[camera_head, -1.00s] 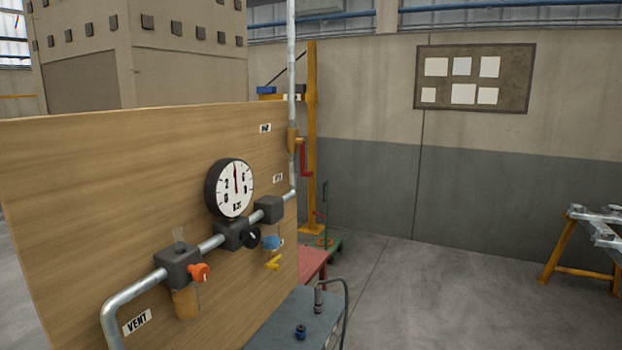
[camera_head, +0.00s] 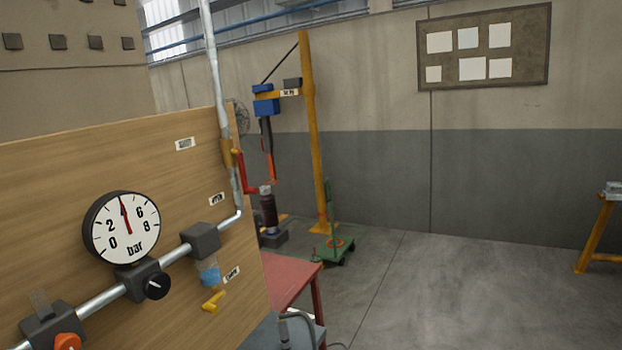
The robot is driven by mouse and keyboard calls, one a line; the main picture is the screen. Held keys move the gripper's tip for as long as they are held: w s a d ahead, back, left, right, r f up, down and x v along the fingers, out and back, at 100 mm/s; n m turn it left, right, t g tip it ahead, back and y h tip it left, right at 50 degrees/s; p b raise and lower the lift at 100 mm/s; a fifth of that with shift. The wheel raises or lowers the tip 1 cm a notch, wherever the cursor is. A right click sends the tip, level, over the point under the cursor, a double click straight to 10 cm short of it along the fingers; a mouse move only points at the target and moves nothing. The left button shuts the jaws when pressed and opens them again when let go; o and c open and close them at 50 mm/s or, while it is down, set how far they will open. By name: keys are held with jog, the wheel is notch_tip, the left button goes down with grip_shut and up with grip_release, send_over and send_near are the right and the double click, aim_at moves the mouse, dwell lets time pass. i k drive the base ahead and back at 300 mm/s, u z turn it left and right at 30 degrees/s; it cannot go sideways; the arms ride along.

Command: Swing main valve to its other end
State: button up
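No label reads clearly as main, so I cannot tell from the lettering which valve is the main one. A brass-coloured valve (camera_head: 227,153) sits on the vertical pipe at the board's right edge. Its red lever (camera_head: 244,176) slants down to the right of the pipe and ends in a short sideways grip. Lower on the board are a yellow handle (camera_head: 212,301) under a blue-filled cup (camera_head: 208,273), a black knob (camera_head: 157,286) below the gauge, and an orange knob (camera_head: 68,342) cut by the bottom edge. My gripper is not in view.
A round bar gauge (camera_head: 122,227) has its needle slightly left of upright. The wooden board (camera_head: 90,165) fills the left. A red table (camera_head: 290,280) stands beyond it. A yellow post (camera_head: 312,135) and green trolley (camera_head: 335,248) stand behind. The floor (camera_head: 430,300) at right is clear.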

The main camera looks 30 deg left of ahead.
aim_at(238, 153)
jog(key=u, duration=0.1)
jog(key=i, duration=0.85)
jog(key=u, duration=0.55)
